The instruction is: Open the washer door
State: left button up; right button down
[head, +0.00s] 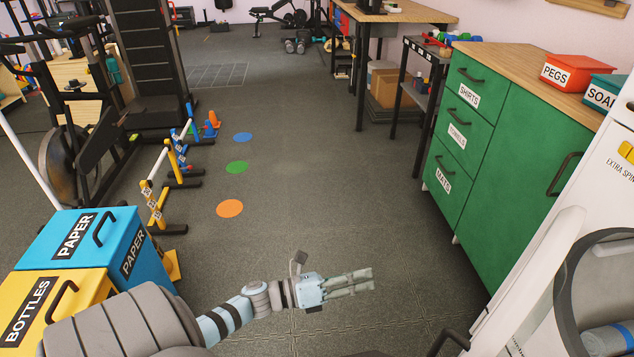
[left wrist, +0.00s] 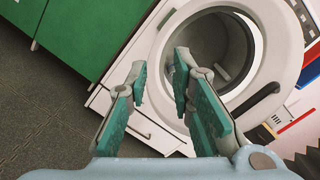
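The white washer (head: 619,190) stands at the right edge in the head view. Its round door (left wrist: 277,60) shows in the left wrist view as a thick white ring around a dark round window (left wrist: 207,45). The black door handle (left wrist: 252,104) is on the ring's lower right. I cannot tell whether the door is fully shut or slightly ajar. My left gripper (head: 371,280) is open and empty, left of the washer and apart from it. In the left wrist view its fingertips (left wrist: 160,57) overlap the door's left part, clear of the handle. My right gripper is not in view.
A green cabinet (head: 525,170) stands beyond the washer, with a red PEGS box (head: 577,72) on top. A blue PAPER bin (head: 80,235) and a yellow BOTTLES bin (head: 50,315) stand at the left. The grey floor (head: 330,190) between is clear.

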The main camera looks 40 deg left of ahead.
pick_arm(q)
jog(key=s+a+f+n+g+y, duration=0.1)
jog(key=s+f+n+g+y, duration=0.1)
jog(key=f+n+y, duration=0.2)
jog(key=s+a+f+n+g+y+b, duration=0.1)
jog(key=s+a+f+n+g+y, duration=0.1)
jog(key=f+n, duration=0.8)
jog(key=s+a+f+n+g+y+b, duration=0.1)
jog(key=f+n+y, duration=0.5)
jog(key=n, duration=0.6)
jog(key=s+a+g, duration=0.1)
jog(key=s, duration=0.1)
jog(key=shift+s+f, duration=0.4)
